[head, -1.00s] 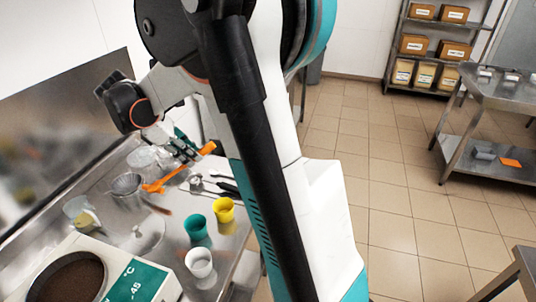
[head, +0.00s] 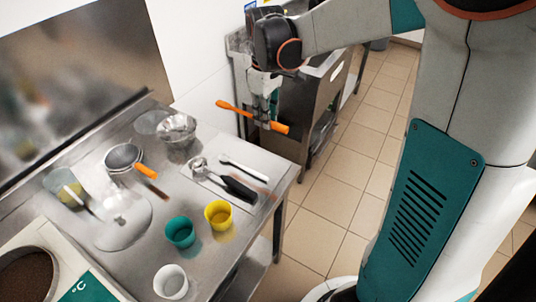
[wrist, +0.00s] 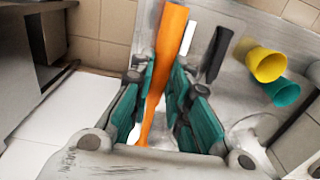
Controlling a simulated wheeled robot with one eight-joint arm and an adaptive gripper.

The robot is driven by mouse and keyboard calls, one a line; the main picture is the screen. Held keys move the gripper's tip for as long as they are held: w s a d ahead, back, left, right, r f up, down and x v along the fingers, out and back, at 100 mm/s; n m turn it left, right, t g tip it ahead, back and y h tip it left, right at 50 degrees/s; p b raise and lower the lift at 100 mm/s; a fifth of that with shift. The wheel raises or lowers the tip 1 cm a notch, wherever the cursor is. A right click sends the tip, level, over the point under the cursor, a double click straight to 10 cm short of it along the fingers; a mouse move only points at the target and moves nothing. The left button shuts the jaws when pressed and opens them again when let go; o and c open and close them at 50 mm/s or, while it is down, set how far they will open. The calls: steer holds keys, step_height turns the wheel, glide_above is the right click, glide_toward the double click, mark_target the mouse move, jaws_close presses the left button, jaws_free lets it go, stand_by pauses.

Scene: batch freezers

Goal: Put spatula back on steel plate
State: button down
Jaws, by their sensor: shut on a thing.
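My gripper (head: 265,108) is shut on the orange spatula (head: 277,126) and holds it in the air beyond the far right end of the steel worktop. The spatula lies roughly level in the head view, thick end to the right. In the wrist view, the spatula (wrist: 172,32) runs between the fingers of my gripper (wrist: 158,78). The steel plate (head: 226,174) lies on the worktop, below and to the left of my gripper in the head view. A scoop (head: 202,167), a black-handled tool (head: 240,189) and a white-ended tool (head: 243,169) lie on it.
A yellow cup (head: 218,214), a teal cup (head: 181,231) and a white cup (head: 171,281) stand in front of the plate. A strainer (head: 123,156) and clear bowl (head: 176,128) are left of it. A steel machine (head: 313,98) stands behind my gripper.

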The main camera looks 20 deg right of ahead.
mark_target(266, 163)
step_height(266, 163, down, 17)
steer(key=b, duration=0.5)
steer(key=shift+r, duration=0.1)
steer(key=shift+r, duration=0.1)
steer(key=c, duration=1.9)
jaws_free()
steer(key=shift+f, duration=0.2)
steer(key=shift+c, duration=0.2)
steer(key=o, duration=0.4)
steer(key=shift+r, duration=0.1)
